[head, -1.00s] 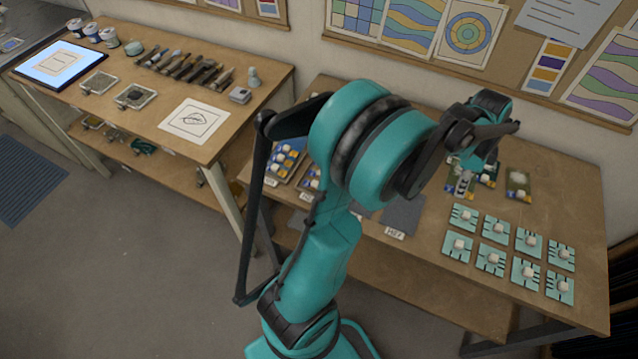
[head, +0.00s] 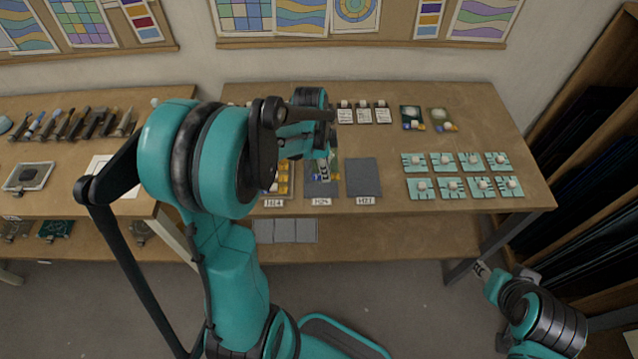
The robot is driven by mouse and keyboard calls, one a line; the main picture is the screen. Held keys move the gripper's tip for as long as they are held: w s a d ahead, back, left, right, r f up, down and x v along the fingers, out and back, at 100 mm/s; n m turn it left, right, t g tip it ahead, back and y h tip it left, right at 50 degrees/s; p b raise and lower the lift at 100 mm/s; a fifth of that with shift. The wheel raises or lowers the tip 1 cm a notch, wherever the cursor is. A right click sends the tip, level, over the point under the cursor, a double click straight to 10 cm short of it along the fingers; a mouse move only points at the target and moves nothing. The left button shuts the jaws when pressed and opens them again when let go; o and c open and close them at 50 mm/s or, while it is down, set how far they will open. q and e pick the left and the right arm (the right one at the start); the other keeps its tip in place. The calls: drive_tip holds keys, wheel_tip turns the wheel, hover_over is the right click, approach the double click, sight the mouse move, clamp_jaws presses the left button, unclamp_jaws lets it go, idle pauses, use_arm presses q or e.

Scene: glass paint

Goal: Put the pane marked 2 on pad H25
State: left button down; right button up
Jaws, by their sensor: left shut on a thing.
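My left gripper (head: 322,156) is shut on a small pane (head: 331,167) with yellow and blue on it, partly hidden by the fingers; its number is not readable. It is over the middle grey pad (head: 322,188), whose label (head: 321,202) seems to read H25. Whether the pane touches the pad I cannot tell. My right gripper (head: 481,270) is low at the right, in front of the table, too small to judge.
A bare grey pad (head: 364,176) marked H27 lies to the right, and a holder with yellow pieces (head: 284,178) by label H14 to the left. Several teal tiles with white knobs (head: 452,187) fill the table's right side. White cards (head: 363,114) stand behind.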

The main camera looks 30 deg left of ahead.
sight(319, 178)
use_arm(q)
drive_tip(key=shift+s+a+f, duration=0.4)
drive_tip(key=shift+s+f, duration=0.1)
drive_tip(key=shift+s, duration=0.1)
wheel_tip(319, 178, down, 4)
drive_tip(key=shift+f+b, duration=0.1)
drive_tip(key=shift+b, duration=0.7)
drive_tip(key=c, duration=1.4)
unclamp_jaws()
